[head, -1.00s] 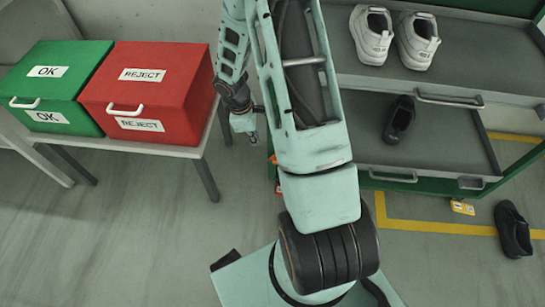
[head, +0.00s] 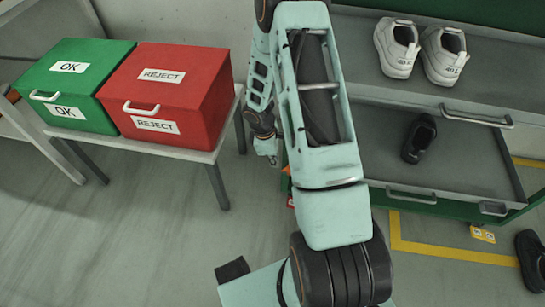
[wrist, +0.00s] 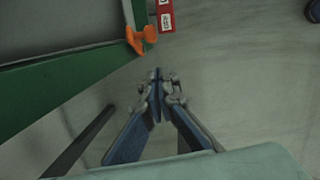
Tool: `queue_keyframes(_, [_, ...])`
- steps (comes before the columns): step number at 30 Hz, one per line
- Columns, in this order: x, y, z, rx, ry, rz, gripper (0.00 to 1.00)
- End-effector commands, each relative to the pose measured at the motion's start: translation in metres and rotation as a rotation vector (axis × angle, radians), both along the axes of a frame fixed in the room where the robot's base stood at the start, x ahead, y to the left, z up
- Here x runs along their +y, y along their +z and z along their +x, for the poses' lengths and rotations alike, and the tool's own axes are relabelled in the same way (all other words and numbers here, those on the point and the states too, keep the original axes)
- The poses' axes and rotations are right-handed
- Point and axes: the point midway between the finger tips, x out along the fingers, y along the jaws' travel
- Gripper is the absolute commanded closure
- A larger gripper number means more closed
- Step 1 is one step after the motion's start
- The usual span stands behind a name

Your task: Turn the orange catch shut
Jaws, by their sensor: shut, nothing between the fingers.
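The orange catch (wrist: 141,38) is on the corner of the green frame (wrist: 85,90) in the wrist view. In the head view only a small orange part of it (head: 287,171) shows beside my arm. My gripper (wrist: 158,76) is shut and empty, its fingertips together. It appears just below and to the right of the catch in the wrist view, apart from it. In the head view my gripper (head: 274,159) is small and partly hidden, up and left of the catch. The catch's exact turn is hard to tell.
A red tag with a white label (wrist: 166,17) is beside the catch. The rack's drawer (head: 465,165) holds a dark shoe (head: 419,138); white shoes (head: 420,50) are above. A red REJECT box (head: 185,95) and green OK box (head: 65,85) stand on a table at left.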

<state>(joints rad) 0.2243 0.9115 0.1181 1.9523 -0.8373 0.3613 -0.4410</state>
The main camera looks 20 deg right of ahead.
Motion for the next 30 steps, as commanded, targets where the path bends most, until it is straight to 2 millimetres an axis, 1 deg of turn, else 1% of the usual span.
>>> queue_keyframes(1, [-0.002,-0.016,-0.001,0.003,0.001,-0.001,1.0])
queue_keyframes(2, [-0.003,-0.021,-0.001,0.003,0.001,-0.001,1.0])
queue_keyframes(3, [-0.01,-0.024,-0.003,0.001,-0.003,-0.001,1.0])
queue_keyframes(6, [-0.02,-0.031,-0.008,0.001,-0.002,-0.001,1.0])
queue_keyframes(9, [-0.027,-0.036,-0.011,0.0,-0.001,0.0,1.0])
queue_keyframes(15, [-0.032,-0.038,-0.013,0.0,0.001,0.0,1.0])
queue_keyframes(24, [-0.032,-0.038,-0.013,0.0,0.0,0.0,1.0])
queue_keyframes(30, [-0.034,-0.036,-0.009,-0.012,-0.002,0.017,1.0])
